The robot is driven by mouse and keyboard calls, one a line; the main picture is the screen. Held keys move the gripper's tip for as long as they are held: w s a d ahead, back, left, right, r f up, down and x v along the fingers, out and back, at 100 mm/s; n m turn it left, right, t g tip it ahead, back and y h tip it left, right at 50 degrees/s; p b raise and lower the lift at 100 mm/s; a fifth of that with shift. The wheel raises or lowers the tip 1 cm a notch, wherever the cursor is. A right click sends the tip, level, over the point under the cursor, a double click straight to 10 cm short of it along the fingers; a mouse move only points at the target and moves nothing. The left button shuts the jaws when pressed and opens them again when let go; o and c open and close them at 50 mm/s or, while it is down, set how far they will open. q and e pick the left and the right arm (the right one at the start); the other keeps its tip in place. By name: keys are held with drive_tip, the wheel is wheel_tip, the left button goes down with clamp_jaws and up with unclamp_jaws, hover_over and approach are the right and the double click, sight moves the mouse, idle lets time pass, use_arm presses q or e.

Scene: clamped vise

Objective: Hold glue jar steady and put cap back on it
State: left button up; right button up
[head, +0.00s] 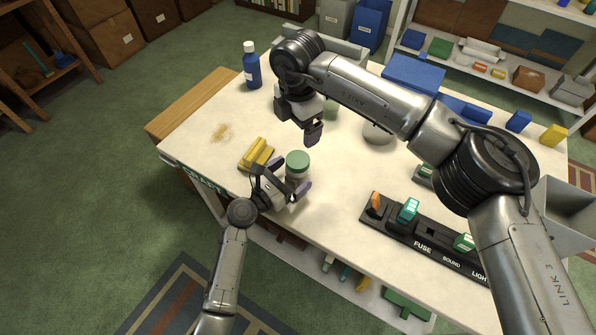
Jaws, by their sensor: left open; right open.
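A small round jar (297,173) with a pale green top (297,158) stands upright on the table; I take it for the glue jar. I cannot tell whether the green top is a separate cap. My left gripper (280,179) is open, low at the jar's near side, its fingers spread toward it; contact is unclear. My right gripper (313,133) points down above the table, behind the jar and apart from it, open, with nothing visible in it. A pale green cylindrical object (331,110) stands behind the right gripper and is partly hidden.
Yellow blocks (256,153) lie just left of the jar. A blue bottle (252,66) stands at the table's back left. A black switch panel (421,241) labelled FUSE, SOUND and LIGHT runs along the front right.

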use_arm(q)
drive_tip(key=v, duration=1.2)
drive_tip(key=shift+p, duration=0.4)
drive_tip(key=shift+s+a, duration=0.1)
drive_tip(key=shift+a, duration=0.05)
